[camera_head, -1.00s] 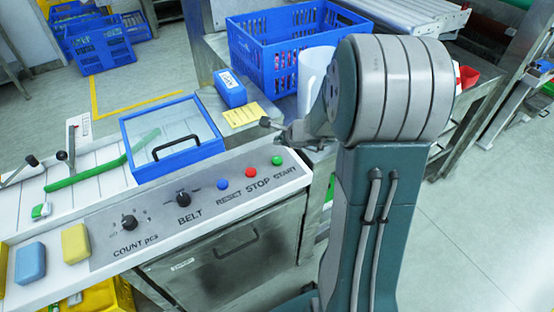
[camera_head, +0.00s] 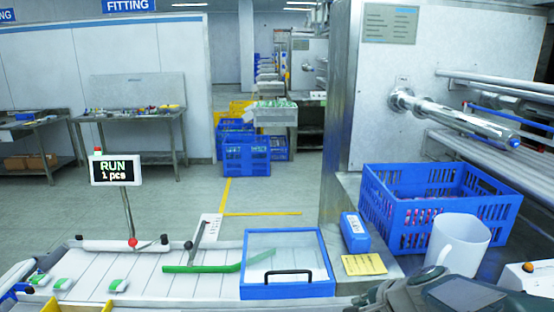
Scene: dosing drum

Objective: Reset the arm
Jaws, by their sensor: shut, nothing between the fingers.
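Part of my arm (camera_head: 450,294) shows at the bottom right edge, a grey-green link cut off by the frame. My gripper's fingers are not visible in this view. The arm is low, in front of a white mug (camera_head: 459,245). The control panel with its knobs and buttons is mostly below the frame, and only a bit of its right end may show by the mug. A display on a post (camera_head: 115,170) reads RUN, 1 pcs.
A blue-framed clear lid (camera_head: 288,290) and a green bar (camera_head: 200,268) lie over the white belt (camera_head: 120,272). A blue box (camera_head: 355,232), a yellow note (camera_head: 363,265) and a blue crate (camera_head: 375,210) stand at right.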

